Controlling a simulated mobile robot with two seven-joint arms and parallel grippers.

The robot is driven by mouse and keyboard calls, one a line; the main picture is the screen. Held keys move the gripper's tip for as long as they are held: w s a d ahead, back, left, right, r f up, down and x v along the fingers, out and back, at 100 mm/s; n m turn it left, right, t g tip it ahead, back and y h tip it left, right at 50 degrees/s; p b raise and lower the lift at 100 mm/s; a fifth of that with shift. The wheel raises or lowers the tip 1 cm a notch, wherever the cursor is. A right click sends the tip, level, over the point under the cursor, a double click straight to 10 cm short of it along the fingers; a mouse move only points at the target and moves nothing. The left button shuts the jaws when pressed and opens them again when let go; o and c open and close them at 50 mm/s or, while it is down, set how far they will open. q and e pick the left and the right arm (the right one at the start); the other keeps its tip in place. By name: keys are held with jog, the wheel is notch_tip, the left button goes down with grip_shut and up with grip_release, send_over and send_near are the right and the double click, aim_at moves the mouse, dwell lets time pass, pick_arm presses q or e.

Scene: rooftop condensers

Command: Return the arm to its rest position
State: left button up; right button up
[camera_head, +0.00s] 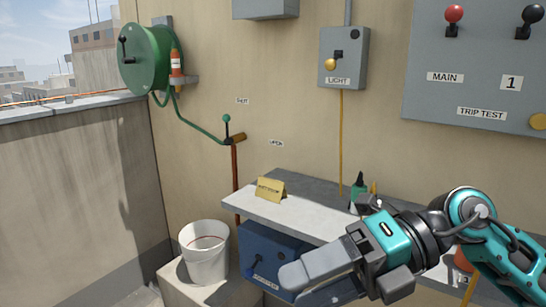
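My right arm comes in from the right edge, and its teal and grey gripper (300,283) points left in the lower middle of the head view. The gripper is in front of the shelf (302,217) and partly covers the blue box (262,250) below it. I see nothing held in it, but its fingers overlap from this angle, so I cannot tell how far they are apart. My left gripper is not in view.
A white bucket (204,260) stands on a block at lower left. A small yellow sign (270,189) and a green bottle (358,190) are on the shelf. A valve lever (227,127), a hose reel (146,58), a LIGHT switch box (343,58) and a grey panel (480,60) are on the wall.

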jog(key=w+r+m+t+y+p, duration=0.15)
jog(key=w+m+t+y, duration=0.35)
jog(key=m+t+y, duration=0.55)
jog(key=w+d+f+m+t+h, duration=0.25)
jog(key=f+m+t+h, duration=0.25)
jog(key=m+h, duration=0.3)
jog(key=w+d+f+m+t+h, duration=0.2)
jog(key=d+f+m+t+h, duration=0.3)
jog(key=m, duration=0.6)
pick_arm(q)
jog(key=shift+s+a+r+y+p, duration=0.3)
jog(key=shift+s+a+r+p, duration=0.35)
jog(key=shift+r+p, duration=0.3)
pick_arm(e)
jog(key=s+d+f+m+g+h, duration=0.2)
jog(key=s+f+m+h, duration=0.1)
jog(key=f, duration=0.5)
jog(key=s+d+f+m+g+h, duration=0.1)
jog(key=s+f+m+g+h, duration=0.1)
jog(key=s+f, duration=0.4)
jog(key=s+d+f+m+g+h, duration=0.2)
jog(key=s+f+m+g+h, duration=0.1)
jog(key=f, duration=0.8)
jog(key=shift+s+d+m+h, duration=0.35)
jog(key=shift+s+m+h, duration=0.1)
jog(key=shift+s+h, duration=0.25)
